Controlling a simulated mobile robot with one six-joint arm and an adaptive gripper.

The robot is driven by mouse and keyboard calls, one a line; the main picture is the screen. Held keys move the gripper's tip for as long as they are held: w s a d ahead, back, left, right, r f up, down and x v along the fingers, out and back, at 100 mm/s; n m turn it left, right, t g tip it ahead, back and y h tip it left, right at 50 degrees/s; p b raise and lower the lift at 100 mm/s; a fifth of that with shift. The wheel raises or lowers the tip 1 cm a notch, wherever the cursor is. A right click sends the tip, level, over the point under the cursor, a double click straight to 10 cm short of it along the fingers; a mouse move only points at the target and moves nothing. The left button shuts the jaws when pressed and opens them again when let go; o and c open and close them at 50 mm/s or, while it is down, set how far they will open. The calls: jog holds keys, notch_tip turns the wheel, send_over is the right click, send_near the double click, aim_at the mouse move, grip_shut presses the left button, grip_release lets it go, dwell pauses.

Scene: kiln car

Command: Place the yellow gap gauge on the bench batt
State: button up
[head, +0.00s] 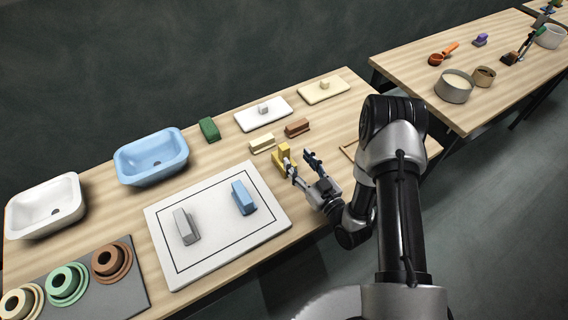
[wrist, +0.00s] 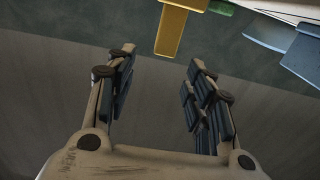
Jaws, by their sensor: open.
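The yellow gap gauge (head: 280,158) stands on the wooden bench, right of the white board. My gripper (head: 300,164) is open and empty beside it, on its right, with one finger close to it. Whether they touch I cannot tell. In the wrist view the yellow gauge (wrist: 172,32) shows at the top, beyond the open fingertips (wrist: 161,60) and not between them. The likely bench batt is the white board (head: 213,213) with a black outline. It carries a grey block (head: 186,227) and a blue block (head: 243,197), with bare room around them.
Cream (head: 262,143), brown (head: 297,127) and green (head: 209,129) blocks lie behind the gauge. Two slabs (head: 247,119) with small knobs are at the back. Blue (head: 151,157) and white (head: 45,206) basins stand left. Ringed pieces (head: 112,262) sit on a grey mat at front left.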

aim_at(286, 150)
jog(key=shift+a+f+b+x, duration=0.15)
jog(key=shift+b+x, duration=0.3)
jog(key=shift+x, duration=1.65)
jog(key=shift+a+f+b+x, duration=0.1)
jog(key=shift+b+x, duration=0.3)
jog(key=shift+x, duration=1.65)
jog(key=shift+s, duration=0.15)
jog(key=shift+c, duration=0.3)
grip_shut()
